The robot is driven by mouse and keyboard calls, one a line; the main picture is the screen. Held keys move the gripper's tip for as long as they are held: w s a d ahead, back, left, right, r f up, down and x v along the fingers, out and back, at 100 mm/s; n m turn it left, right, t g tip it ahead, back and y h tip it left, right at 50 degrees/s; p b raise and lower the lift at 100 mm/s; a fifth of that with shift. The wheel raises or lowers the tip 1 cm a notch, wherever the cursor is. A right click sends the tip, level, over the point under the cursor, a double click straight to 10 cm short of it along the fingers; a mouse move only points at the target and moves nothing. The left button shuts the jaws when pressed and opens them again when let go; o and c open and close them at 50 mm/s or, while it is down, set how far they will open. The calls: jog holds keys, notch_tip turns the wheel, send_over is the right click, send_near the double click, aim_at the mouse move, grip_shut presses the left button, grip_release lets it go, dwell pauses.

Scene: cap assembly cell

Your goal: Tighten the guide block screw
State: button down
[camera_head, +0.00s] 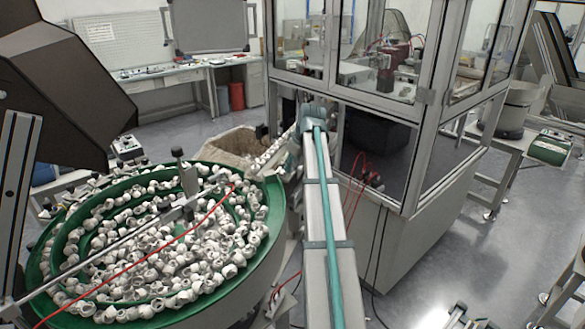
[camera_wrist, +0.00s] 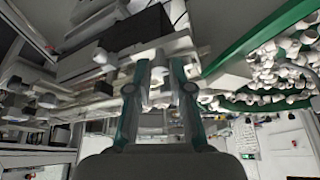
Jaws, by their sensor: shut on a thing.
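In the wrist view, my gripper (camera_wrist: 158,75) reaches forward with its two teal-edged fingers. The fingers stand a little apart and are shut on a small pale part (camera_wrist: 157,84) between their tips. I cannot tell whether this part is the guide block screw. Pale rails and blocks lie just beyond the fingertips, and the guide block cannot be told apart among them.
A green bowl feeder (camera_head: 270,260) full of white caps (camera_head: 150,240) stands at the left; its green rim (camera_wrist: 250,35) also shows in the wrist view. A glazed machine cabinet (camera_head: 405,190) stands close at the right. Red cables (camera_head: 358,170) hang there. Open floor (camera_head: 460,250) lies further right.

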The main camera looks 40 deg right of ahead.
jog(key=m, duration=0.2)
jog(key=m+h, duration=0.1)
jog(key=m, duration=0.1)
jog(key=m+h, duration=0.1)
jog(key=shift+a+m+g+b, duration=0.25)
jog(key=shift+m+g+b, duration=0.05)
jog(key=shift+m, duration=0.1)
dwell(0.3)
jog(key=c, duration=1)
grip_release()
jog(key=shift+c, duration=0.2)
